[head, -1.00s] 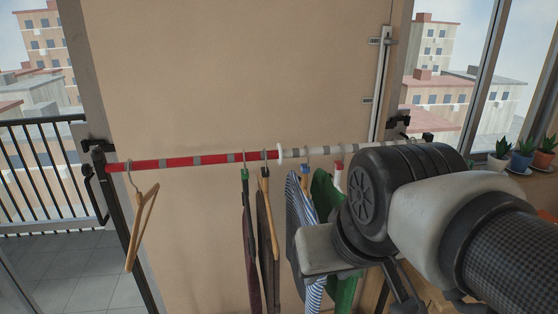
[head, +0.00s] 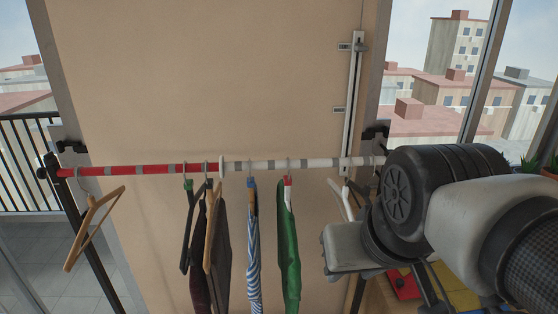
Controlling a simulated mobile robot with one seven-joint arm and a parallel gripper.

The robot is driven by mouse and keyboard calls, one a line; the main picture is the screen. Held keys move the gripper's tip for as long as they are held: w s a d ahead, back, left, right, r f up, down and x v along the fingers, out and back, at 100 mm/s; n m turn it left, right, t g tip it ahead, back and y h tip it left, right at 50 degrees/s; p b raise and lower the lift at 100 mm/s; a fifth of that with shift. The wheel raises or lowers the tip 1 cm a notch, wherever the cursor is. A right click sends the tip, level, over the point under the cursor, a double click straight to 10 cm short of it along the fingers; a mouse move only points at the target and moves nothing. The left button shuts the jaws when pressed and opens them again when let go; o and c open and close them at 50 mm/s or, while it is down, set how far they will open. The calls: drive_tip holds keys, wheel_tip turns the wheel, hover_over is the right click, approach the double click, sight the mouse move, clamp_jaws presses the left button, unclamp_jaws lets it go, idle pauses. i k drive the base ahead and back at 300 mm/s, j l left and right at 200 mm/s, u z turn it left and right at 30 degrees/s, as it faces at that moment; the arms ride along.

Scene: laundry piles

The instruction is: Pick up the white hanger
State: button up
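A white hanger (head: 347,200) hangs empty from the white part of the clothes rail (head: 262,165), near the rail's right end. Its lower right part is hidden behind my arm. My gripper (head: 428,288) shows only in part, as dark pieces below my wrist at the lower right. It is right of and lower than the white hanger, and the two look apart. Whether its fingers are open or shut cannot be made out.
A wooden hanger (head: 90,228) hangs empty at the rail's left. Several hangers with clothes hang mid-rail, including a striped garment (head: 253,250) and a green one (head: 289,250). Red and yellow items (head: 402,284) lie low at the right, partly behind my arm.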

sight(344, 193)
drive_tip(key=l, duration=0.55)
drive_tip(key=k, duration=0.55)
drive_tip(key=z, duration=1.4)
drive_tip(key=j+z, duration=0.1)
drive_tip(key=j, duration=0.3)
drive_tip(key=k+j, duration=0.15)
drive_tip(key=j, duration=0.25)
drive_tip(key=k+j+z, duration=0.15)
drive_tip(key=j, duration=0.25)
drive_tip(key=i+j, duration=0.05)
